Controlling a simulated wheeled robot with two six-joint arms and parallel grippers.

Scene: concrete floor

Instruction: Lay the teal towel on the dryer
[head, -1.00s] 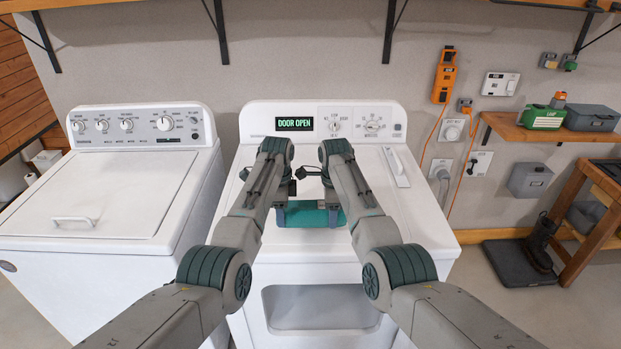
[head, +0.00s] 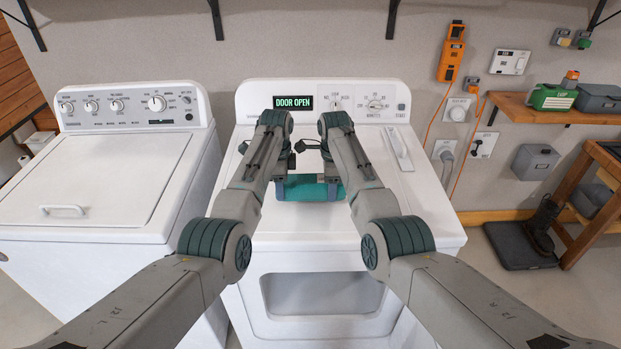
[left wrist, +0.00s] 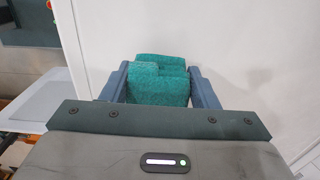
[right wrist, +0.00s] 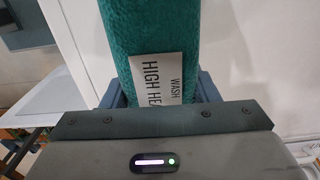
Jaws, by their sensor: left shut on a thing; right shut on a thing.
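The teal towel (head: 310,190) is a folded or rolled bundle above the top of the white dryer (head: 412,236), between my two grippers. My left gripper (head: 284,172) is shut on one end of it; the towel (left wrist: 158,82) sits between the fingers in the left wrist view. My right gripper (head: 325,170) is shut on the other end; the right wrist view shows the towel (right wrist: 120,30) with a white tag (right wrist: 157,78) reading "WASH" and "HIGH HEA". The dryer display (head: 293,103) reads "DOOR OPEN". I cannot tell if the towel touches the dryer top.
A white washer (head: 90,185) with a closed lid stands left of the dryer. A wooden shelf (head: 520,108) with a green box is on the right wall. The dryer's front opening (head: 320,295) is below my arms. The dryer top is clear around the towel.

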